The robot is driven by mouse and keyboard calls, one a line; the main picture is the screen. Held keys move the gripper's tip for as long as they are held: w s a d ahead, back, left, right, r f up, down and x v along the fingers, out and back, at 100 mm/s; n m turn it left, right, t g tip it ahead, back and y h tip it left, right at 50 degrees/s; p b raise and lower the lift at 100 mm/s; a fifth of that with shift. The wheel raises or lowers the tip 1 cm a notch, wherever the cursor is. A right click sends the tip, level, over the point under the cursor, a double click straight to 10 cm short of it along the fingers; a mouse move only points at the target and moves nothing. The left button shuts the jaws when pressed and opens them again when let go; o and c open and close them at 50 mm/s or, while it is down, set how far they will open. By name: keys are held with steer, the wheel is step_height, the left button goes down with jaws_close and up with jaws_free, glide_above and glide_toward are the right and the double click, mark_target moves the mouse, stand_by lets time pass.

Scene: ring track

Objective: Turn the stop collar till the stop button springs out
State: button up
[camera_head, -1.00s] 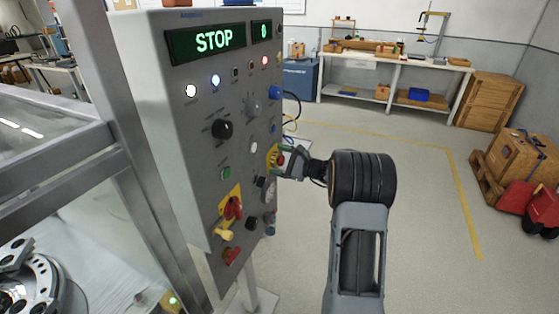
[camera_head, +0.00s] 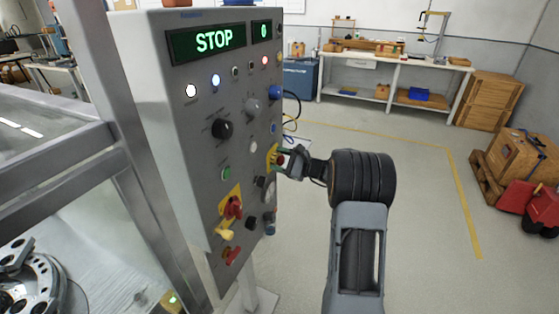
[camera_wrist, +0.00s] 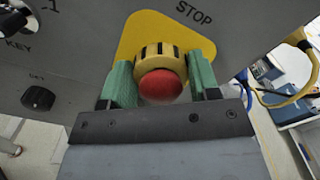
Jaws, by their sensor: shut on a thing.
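The red stop button (camera_wrist: 160,86) sits in the middle of the yellow stop collar (camera_wrist: 154,52), on a yellow plate (camera_wrist: 135,35) marked STOP. My gripper (camera_wrist: 163,83) has its green jaw pads on both sides of the collar and is shut on it. In the head view my gripper (camera_head: 286,160) reaches the right side of the grey control panel (camera_head: 180,120), and the collar is mostly hidden there. The panel's display (camera_head: 207,41) reads STOP in green. How far the button stands out is hard to tell.
A red handle on a yellow plate (camera_head: 233,207) and several knobs and buttons are on the same panel. A metal frame (camera_head: 140,180) stands at the left. A workbench (camera_head: 390,65) and crates are at the back right.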

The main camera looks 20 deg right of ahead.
steer(key=m+p, duration=0.3)
steer(key=m, duration=0.1)
steer(key=shift+r+m+p, duration=0.2)
steer(key=shift+m+p, duration=0.2)
steer(key=shift+w+d+f+m+p, duration=0.1)
steer(key=shift+m+p, duration=0.6)
steer(key=shift+m, duration=0.25)
steer(key=shift+d+f+m+p, duration=0.1)
steer(key=shift+m+p, duration=0.55)
steer(key=shift+m, duration=0.3)
steer(key=o, duration=0.9)
steer(key=b+v, duration=0.1)
steer(key=v, duration=1.2)
steer(key=shift+s+d+b, duration=0.25)
steer(key=shift+d+b, duration=0.05)
steer(key=shift+b, duration=0.05)
